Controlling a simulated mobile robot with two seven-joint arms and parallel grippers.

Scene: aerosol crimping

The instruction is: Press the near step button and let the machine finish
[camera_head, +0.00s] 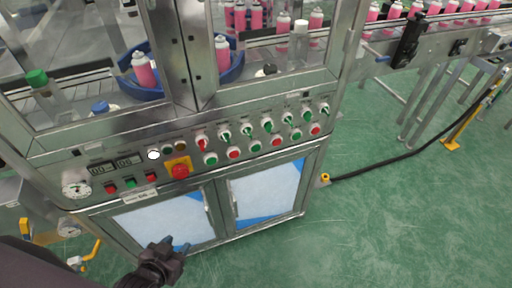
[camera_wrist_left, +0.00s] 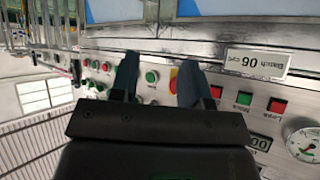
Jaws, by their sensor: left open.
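The control panel (camera_head: 130,172) of the machine runs across its front, with rows of red and green buttons and switches. I cannot tell which button is the near step button. Candidates include a green button (camera_head: 128,183) between two red ones on the left, and the lower green button (camera_head: 210,159). My left gripper (camera_head: 178,245) is below the panel, in front of the left lower door, apart from all buttons. In the left wrist view (camera_wrist_left: 158,65) its two fingers are spread with nothing between them, and the panel lies beyond them. My right gripper is not in view.
A red stop button (camera_head: 180,171) on a yellow plate sits mid-panel, with a gauge (camera_head: 76,189) at the left end. Pink cans (camera_head: 144,70) stand behind the glass. A black cable (camera_head: 400,158) crosses the green floor on the right.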

